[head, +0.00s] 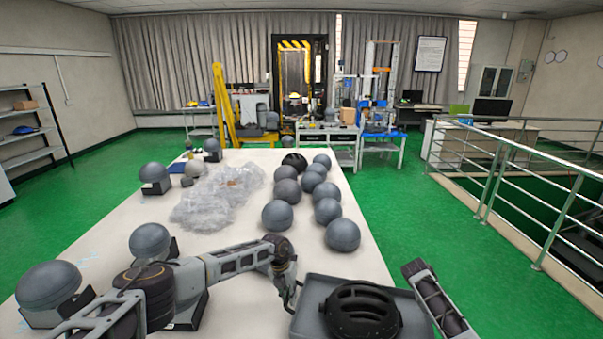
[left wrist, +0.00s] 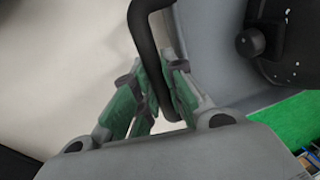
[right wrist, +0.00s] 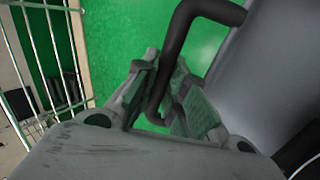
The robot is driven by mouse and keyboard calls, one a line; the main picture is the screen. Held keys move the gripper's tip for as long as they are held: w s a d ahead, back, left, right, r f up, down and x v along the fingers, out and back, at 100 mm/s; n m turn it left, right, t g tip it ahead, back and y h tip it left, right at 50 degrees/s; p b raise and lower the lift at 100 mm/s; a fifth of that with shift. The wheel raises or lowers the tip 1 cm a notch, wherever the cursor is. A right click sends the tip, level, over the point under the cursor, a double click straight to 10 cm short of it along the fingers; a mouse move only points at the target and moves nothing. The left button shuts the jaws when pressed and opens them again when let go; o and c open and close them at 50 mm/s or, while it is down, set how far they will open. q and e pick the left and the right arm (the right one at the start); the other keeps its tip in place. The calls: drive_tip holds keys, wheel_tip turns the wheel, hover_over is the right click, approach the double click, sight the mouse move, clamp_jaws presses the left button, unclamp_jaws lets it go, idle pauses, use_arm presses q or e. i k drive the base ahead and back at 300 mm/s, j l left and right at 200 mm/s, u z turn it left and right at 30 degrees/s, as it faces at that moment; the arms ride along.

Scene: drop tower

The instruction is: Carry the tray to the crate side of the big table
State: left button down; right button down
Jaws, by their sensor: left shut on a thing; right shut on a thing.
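The grey tray (head: 304,322) is at the bottom of the head view, by the near right edge of the big white table (head: 240,275). A black helmet (head: 361,312) rests in it. My left gripper (head: 289,296) is shut on the tray's black left handle (left wrist: 148,45), with white tabletop behind it in the left wrist view. My right gripper (right wrist: 166,98) is shut on the other black handle (right wrist: 184,35), with green floor behind it in the right wrist view. Its fingers are hidden in the head view. I cannot make out a crate.
Several grey balls (head: 342,235) stand along the table's right side, with a dark helmet (head: 294,161) at the far end. Clear plastic wrap (head: 215,195) lies mid-table. More balls on black stands (head: 48,285) line the left. A metal railing (head: 510,190) stands right, beyond green floor.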

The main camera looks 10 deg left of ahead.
sight(126, 226)
drive_tip(key=j+z, duration=0.1)
drive_tip(key=z, duration=0.35)
drive_tip(key=j+z, duration=0.1)
drive_tip(key=z, duration=0.4)
drive_tip(key=k+z, duration=0.1)
drive_tip(key=z, duration=0.35)
drive_tip(key=j+z, duration=0.15)
drive_tip(key=z, duration=0.3)
drive_tip(key=k+z, duration=0.1)
drive_tip(key=z, duration=0.4)
drive_tip(key=k+z, duration=0.1)
drive_tip(key=z, duration=0.15)
drive_tip(key=k, duration=0.25)
